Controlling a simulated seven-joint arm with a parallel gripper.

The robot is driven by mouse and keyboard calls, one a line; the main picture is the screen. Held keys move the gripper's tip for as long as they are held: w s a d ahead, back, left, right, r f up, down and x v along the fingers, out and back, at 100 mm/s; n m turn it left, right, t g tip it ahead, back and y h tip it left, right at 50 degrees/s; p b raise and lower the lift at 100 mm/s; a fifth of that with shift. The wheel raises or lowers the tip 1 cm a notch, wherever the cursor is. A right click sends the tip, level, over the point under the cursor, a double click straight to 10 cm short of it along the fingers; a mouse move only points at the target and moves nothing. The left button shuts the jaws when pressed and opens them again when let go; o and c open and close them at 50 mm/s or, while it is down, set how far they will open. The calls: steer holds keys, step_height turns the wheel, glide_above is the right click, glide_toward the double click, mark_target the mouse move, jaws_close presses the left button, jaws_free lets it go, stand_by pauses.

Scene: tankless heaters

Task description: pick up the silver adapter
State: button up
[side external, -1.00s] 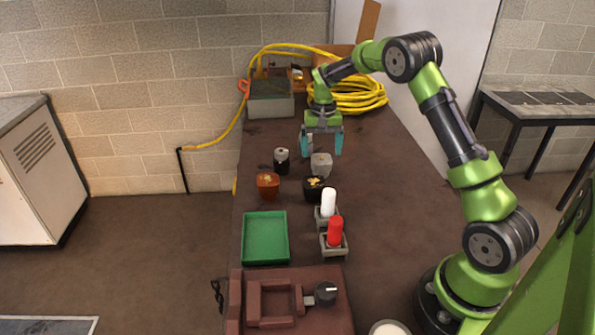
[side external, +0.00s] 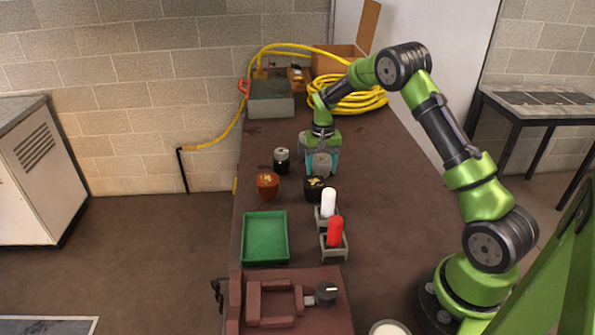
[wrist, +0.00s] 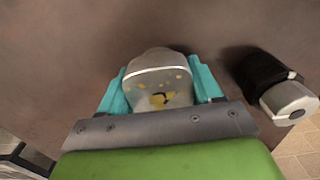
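The silver adapter (wrist: 158,80), a grey rounded block with yellow marks on its face, stands between the two teal fingers of my gripper (wrist: 160,92) in the wrist view. The fingers are spread, one along each side of it, and I cannot tell if they touch it. In the side view my gripper (side external: 319,163) is down around the adapter (side external: 319,165) on the brown table, and the hand partly hides it.
A black cylinder with a silver top (side external: 281,160) stands close to the left of my gripper. A copper-coloured cup (side external: 267,186) and a black cup (side external: 315,189) stand nearer. A green tray (side external: 265,238) and holders with a white piece (side external: 328,203) and red piece (side external: 335,231) lie further forward.

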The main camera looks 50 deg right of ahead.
steer(key=shift+r, duration=0.15)
steer(key=c, duration=0.8)
